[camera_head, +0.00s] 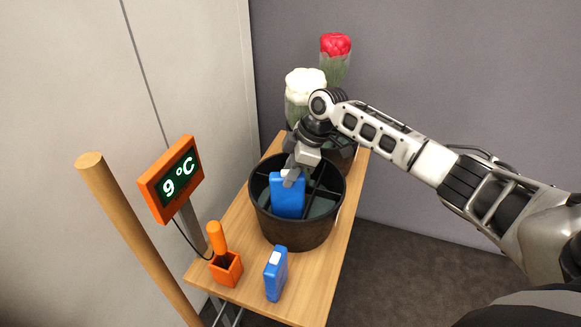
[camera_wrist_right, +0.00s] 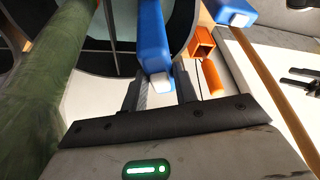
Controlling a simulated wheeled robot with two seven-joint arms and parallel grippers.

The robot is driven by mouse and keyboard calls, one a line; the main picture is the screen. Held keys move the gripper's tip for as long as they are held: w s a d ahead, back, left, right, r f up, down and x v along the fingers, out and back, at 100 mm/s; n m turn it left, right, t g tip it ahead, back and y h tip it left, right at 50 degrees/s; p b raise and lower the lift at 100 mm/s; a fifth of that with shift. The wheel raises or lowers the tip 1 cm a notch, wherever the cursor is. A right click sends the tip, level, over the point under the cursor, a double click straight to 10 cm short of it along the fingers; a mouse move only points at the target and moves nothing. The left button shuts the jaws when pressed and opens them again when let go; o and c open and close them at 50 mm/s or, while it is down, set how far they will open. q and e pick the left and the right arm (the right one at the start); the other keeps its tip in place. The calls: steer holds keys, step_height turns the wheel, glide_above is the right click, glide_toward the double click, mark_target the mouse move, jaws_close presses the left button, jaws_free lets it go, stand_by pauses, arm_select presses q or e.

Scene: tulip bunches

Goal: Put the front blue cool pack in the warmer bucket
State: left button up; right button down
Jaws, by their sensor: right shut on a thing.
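My right gripper (camera_head: 296,172) is shut on the top of a blue cool pack (camera_head: 287,198) with a white cap. It holds the pack upright at the front black bucket (camera_head: 292,238), partly inside its rim; whether it touches the bottom is hidden. The wrist view shows the same pack (camera_wrist_right: 152,40) between the fingers. A second blue cool pack (camera_head: 275,274) stands on the table in front of the bucket. Two dark, separated prongs at the right edge of the wrist view look like my left gripper (camera_wrist_right: 297,78), open and empty.
An orange holder with an orange-handled tool (camera_head: 217,238) stands left of the second pack. A display (camera_head: 178,180) reads 9 °C beside a wooden pole (camera_head: 130,230). Behind, another dark bucket (camera_head: 340,157) stands near white and red flowers. The table's front right (camera_head: 318,275) is clear.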

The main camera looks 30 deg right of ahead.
steer(key=shift+f, duration=0.1)
steer(key=c, duration=1)
jaws_free()
steer(key=shift+f, duration=0.1)
steer(key=v, duration=1.6)
